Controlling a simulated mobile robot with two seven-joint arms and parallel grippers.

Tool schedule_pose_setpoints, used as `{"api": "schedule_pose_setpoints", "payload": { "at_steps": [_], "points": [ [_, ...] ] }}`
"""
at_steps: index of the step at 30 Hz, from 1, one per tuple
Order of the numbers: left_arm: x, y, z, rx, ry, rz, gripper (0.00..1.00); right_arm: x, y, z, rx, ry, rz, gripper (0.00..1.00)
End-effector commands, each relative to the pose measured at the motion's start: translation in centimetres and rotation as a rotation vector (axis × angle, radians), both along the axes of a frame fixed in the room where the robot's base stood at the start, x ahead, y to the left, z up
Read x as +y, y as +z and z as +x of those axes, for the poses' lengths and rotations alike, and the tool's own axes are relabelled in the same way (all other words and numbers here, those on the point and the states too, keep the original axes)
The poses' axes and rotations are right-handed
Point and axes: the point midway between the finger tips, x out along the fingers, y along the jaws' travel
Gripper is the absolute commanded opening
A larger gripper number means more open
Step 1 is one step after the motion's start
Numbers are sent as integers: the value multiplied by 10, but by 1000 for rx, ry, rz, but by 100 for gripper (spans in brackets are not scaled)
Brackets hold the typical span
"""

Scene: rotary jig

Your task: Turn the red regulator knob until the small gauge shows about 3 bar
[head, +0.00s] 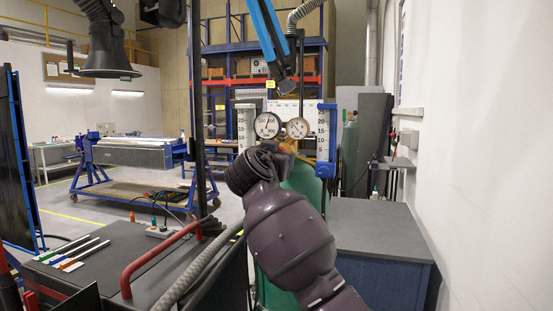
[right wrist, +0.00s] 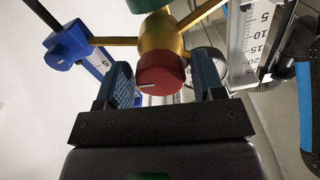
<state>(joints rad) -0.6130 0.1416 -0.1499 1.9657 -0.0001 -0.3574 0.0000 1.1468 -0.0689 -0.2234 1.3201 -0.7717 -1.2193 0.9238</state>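The red regulator knob (right wrist: 161,74) has a white line mark and sits on a brass body (right wrist: 163,35). My right gripper (right wrist: 163,82) is open, with one finger on each side of the knob and narrow gaps beside it. In the head view my right arm hides the knob and the gripper. Two round gauges, a left one (head: 267,125) and a right one (head: 297,128), show above my arm. The left needle points about straight up; the right needle points to the upper left, its numbers too small to read. My left gripper is not in view.
A green cylinder (head: 303,182) stands behind my right arm. A grey-topped blue cabinet (head: 375,225) is at the right. A dark bench with a red handle (head: 128,276) is at the lower left.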

Motion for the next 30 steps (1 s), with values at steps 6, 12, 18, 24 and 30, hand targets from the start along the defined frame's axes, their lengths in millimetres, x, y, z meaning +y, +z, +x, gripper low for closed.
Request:
{"api": "schedule_pose_setpoints", "payload": {
  "at_steps": [6,12,18,24,30],
  "points": [
    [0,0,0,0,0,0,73,0,0,0,0,0,0,29],
    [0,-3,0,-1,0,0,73,0,0,0,-6,1,15,24],
    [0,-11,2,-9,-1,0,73,1,-1,0,-30,1,90,24],
    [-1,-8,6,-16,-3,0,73,0,1,0,-38,1,111,24],
    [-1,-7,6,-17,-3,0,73,0,1,0,-38,1,110,57]
  ]
}}
